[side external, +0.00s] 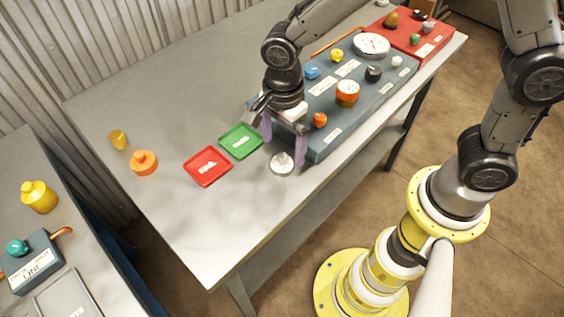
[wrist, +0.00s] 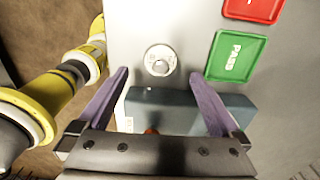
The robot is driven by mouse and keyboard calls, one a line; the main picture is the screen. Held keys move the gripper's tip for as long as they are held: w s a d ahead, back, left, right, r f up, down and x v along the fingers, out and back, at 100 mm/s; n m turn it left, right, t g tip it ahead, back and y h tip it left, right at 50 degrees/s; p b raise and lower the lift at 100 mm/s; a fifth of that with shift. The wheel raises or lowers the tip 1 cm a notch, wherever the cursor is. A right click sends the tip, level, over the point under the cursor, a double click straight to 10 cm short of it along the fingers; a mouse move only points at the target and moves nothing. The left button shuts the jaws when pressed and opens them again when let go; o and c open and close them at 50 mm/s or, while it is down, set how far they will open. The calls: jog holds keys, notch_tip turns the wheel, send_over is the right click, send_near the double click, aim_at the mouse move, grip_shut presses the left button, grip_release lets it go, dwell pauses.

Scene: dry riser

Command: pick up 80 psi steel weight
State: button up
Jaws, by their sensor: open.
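A small silvery steel weight (side external: 281,162) with a knob on top stands upright on the grey table, in front of the blue-grey panel box. In the wrist view the weight (wrist: 160,61) lies beyond the fingertips, a little above the middle of the gap. My gripper (side external: 286,143) has two purple fingers spread apart with nothing between them. In the side view it hangs above the table by the box's near left corner, close to the weight. The fingers also show in the wrist view (wrist: 158,75). The 80 psi marking cannot be read.
A green tray marked PASS (side external: 241,141) and a red tray (side external: 208,167) lie left of the weight. The blue-grey box (side external: 317,137) carries several knobs and a gauge. The table (side external: 205,245) is clear at the front.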

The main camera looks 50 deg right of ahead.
aim_at(282, 156)
jog(key=shift+a+f, duration=0.1)
jog(key=shift+f, duration=2.25)
jog(key=shift+w+r, duration=0.1)
grip_shut()
